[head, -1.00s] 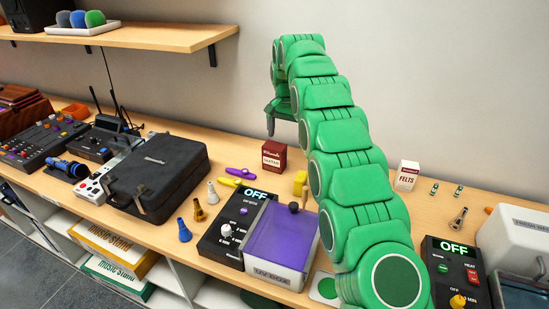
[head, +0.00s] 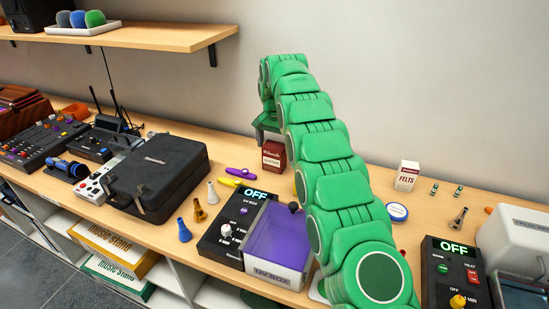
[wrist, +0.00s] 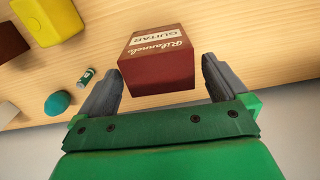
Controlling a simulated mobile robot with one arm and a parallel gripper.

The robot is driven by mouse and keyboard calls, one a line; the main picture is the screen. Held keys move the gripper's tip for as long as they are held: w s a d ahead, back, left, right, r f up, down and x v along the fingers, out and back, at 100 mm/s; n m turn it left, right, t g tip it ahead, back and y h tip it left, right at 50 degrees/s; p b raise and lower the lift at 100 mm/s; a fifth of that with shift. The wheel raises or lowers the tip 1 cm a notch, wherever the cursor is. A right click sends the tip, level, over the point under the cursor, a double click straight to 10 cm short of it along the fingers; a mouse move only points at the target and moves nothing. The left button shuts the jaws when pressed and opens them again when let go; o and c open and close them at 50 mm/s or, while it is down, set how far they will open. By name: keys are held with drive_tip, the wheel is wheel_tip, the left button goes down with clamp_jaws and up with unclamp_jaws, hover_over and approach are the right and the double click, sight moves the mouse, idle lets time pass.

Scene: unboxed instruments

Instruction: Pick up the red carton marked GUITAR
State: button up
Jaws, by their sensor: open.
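The red carton marked GUITAR (head: 274,156) stands upright on the wooden bench near the wall. In the wrist view the carton (wrist: 157,62) lies just beyond and between the two fingertips, with its GUITAR label readable. My gripper (wrist: 161,78) is open, one grey finger on each side of the carton's near end, with gaps showing on both sides.
A yellow block (wrist: 58,17), a small green-and-white cylinder (wrist: 86,76) and a teal round object (wrist: 58,103) lie beside the carton. The purple-lidded UV box (head: 279,235) and black case (head: 158,175) stand nearer the front. The wall is close behind.

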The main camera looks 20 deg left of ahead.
sight(274, 155)
drive_tip(key=shift+s+d+f, duration=0.1)
drive_tip(key=shift+f, duration=2.55)
drive_tip(key=c, duration=0.9)
